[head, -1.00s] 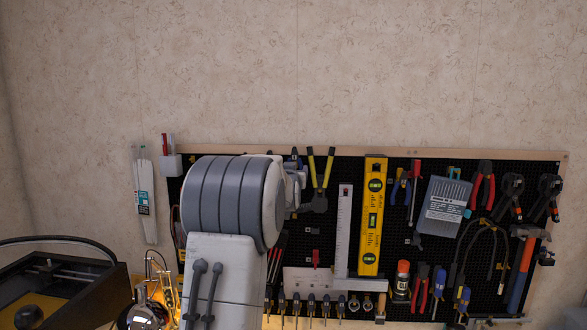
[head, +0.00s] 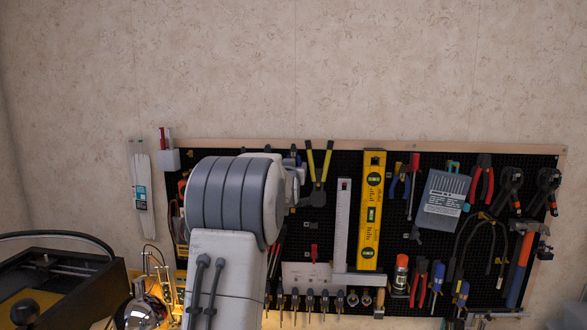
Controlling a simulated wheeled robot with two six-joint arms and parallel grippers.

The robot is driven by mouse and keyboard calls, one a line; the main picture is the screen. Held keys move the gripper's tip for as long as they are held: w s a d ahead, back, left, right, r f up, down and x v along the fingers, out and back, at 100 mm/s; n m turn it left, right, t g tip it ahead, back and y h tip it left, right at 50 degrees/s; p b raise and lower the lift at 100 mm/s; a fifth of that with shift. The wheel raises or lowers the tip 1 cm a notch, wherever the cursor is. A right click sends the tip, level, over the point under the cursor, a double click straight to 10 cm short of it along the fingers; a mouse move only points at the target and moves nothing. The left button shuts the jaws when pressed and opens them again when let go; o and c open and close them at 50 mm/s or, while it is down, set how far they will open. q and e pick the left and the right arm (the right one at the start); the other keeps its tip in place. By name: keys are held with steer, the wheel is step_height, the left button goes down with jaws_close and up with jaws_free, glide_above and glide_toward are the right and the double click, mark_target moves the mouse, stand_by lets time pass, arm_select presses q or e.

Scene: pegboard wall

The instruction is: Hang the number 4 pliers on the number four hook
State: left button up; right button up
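Pliers with yellow handles (head: 319,166) hang on the black pegboard (head: 420,165), handles up, right of my big grey arm link. Red-handled pliers (head: 481,183) hang at the upper right, and blue-handled ones (head: 400,180) right of the yellow level. More red-handled pliers (head: 419,283) hang at the lower right. I cannot read a number on any pliers or hook, so the number 4 pair and its hook cannot be told. My grey arm covers the board's left part. Neither gripper's fingers can be made out.
A yellow level (head: 371,215) and a metal square (head: 342,225) hang mid-board. A hammer (head: 521,265) hangs at the right. A black open-topped machine (head: 65,285) stands at the lower left, beside a shiny round lamp (head: 140,312). The wall above the board is bare.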

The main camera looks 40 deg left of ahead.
arm_select(q)
steer(key=o, duration=1.4)
steer(key=shift+o, duration=0.2)
steer(key=b+v, duration=0.6)
steer(key=v, duration=0.5)
steer(key=w+d+f+m+g+h, duration=0.1)
steer(key=d+f+m+h, duration=0.15)
steer(key=d+f, duration=0.4)
steer(key=w+d+f+m+h, duration=0.1)
steer(key=d+f+h, duration=0.25)
steer(key=d, duration=0.55)
steer(key=s+d+f+m+g+h, duration=0.25)
steer(key=d+f, duration=0.25)
steer(key=d, duration=0.3)
steer(key=s+d+f+m+g+h, duration=0.15)
steer(key=s+d+f, duration=0.25)
steer(key=d, duration=0.4)
steer(key=s+d+f+m+g+h, duration=0.25)
steer(key=s+d+f+g, duration=0.5)
steer(key=s, duration=0.55)
steer(key=s+d+f+m+g+y, duration=0.1)
steer(key=s+f+m, duration=0.1)
steer(key=s, duration=0.6)
steer(key=s+d+f+m+g+y, duration=0.1)
steer(key=s+f, duration=0.3)
steer(key=s, duration=0.4)
steer(key=shift+d+m+g, duration=0.2)
steer(key=shift+m+g, duration=0.15)
steer(key=shift+m, duration=0.05)
